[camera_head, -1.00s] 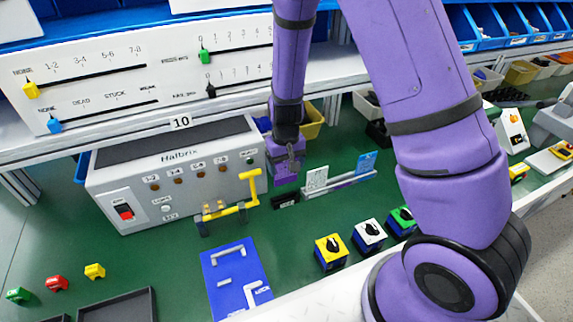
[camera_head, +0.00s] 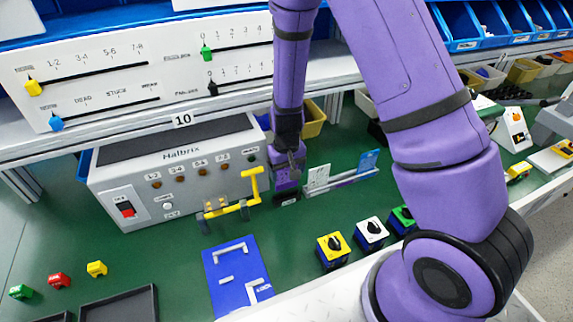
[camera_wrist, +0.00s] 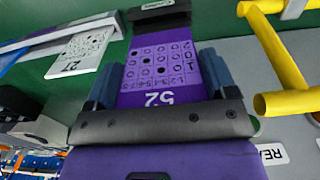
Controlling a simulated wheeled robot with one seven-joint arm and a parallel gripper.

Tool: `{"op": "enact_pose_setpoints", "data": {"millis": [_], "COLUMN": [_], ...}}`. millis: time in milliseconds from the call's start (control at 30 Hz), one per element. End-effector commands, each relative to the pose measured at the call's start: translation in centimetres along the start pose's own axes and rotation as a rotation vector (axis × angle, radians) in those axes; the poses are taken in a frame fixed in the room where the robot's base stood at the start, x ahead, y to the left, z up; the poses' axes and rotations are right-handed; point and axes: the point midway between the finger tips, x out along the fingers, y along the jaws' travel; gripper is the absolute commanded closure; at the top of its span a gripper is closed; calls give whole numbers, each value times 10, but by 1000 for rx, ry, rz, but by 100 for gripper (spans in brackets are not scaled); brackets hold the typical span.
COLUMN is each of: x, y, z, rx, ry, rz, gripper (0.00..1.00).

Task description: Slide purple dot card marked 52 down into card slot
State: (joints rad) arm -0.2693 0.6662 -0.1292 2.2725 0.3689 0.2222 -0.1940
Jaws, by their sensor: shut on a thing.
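The purple dot card marked 52 (camera_wrist: 160,65) is held between the two fingers of my gripper (camera_wrist: 165,85), its number upside down in the wrist view. In the head view my gripper (camera_head: 289,168) is above the table, with the card (camera_head: 286,186) hanging below it. The black card slot (camera_wrist: 158,12) lies at the card's far end in the wrist view. In the head view the slot (camera_head: 287,200) is right under the card. The card's lower edge meets the slot in the picture; I cannot tell how deep it is inside.
A yellow bar handle (camera_head: 235,207) stands close left of the slot, before the grey Halbrix box (camera_head: 175,165). To the right, a rack (camera_head: 343,181) holds a white card (camera_head: 317,177) and a blue card (camera_head: 368,161). Switch blocks (camera_head: 333,250) stand nearer the front.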

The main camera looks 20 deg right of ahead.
Motion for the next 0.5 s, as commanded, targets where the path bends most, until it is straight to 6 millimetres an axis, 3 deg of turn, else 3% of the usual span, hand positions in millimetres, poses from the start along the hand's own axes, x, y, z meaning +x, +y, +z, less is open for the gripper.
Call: {"op": "enact_pose_setpoints", "data": {"millis": [200, 500], "x": [15, 22], "y": [0, 0], "z": [0, 0], "rx": [1, 0], "ry": [-1, 0], "rz": [0, 0], "gripper": [44, 44]}}
